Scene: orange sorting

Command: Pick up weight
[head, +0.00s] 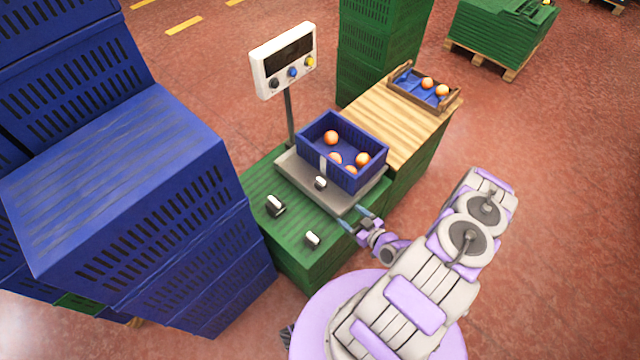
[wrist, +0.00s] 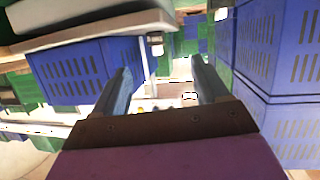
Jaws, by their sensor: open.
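Small weights with pale tops and dark sides show in the head view. One weight (head: 276,206) stands on the left of the green crate top, and another weight (head: 313,240) stands near its front edge. A third weight (head: 321,183) is on the scale platform (head: 292,168), close to the blue crate. My gripper (head: 356,219) is open, with its two fingers apart at the front right corner of the scale, to the right of the weights. In the wrist view, both fingers of my gripper (wrist: 160,64) are spread, and I see no weight held between them.
A blue crate (head: 316,160) with several oranges sits on the scale. The scale display (head: 286,62) rises behind it on a post. A wooden board (head: 385,122) carries a small tray (head: 404,82) with oranges. Tall blue crates (head: 130,165) block the left side.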

